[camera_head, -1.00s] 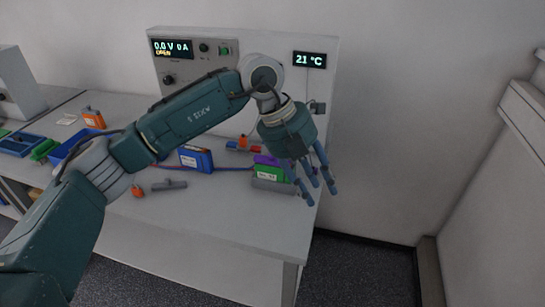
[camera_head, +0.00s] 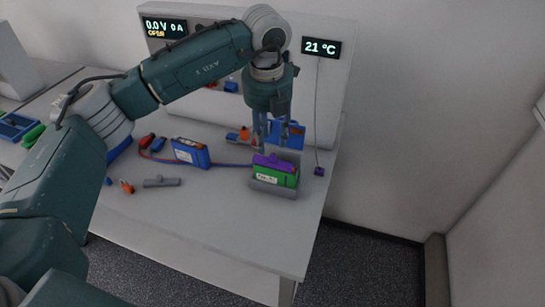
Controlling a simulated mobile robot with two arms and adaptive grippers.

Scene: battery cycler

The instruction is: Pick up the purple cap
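The purple cap (camera_head: 272,162) lies on top of a green battery block (camera_head: 275,178) with a white label, near the right side of the bench. The block sits in a grey holder (camera_head: 273,190). My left gripper (camera_head: 268,146) points down just above and behind the cap as seen here. Its blue-grey fingers are spread apart with nothing seen between them. The fingertips look close to the cap, but I cannot tell whether they touch it. My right gripper is not in view.
A blue battery pack (camera_head: 191,153) with red and blue leads lies left of the block. A small purple sensor (camera_head: 319,171) hangs on a cable at the right. A grey clamp piece (camera_head: 161,182) lies in front. The cycler panel (camera_head: 325,90) stands behind. The front of the bench (camera_head: 215,215) is clear.

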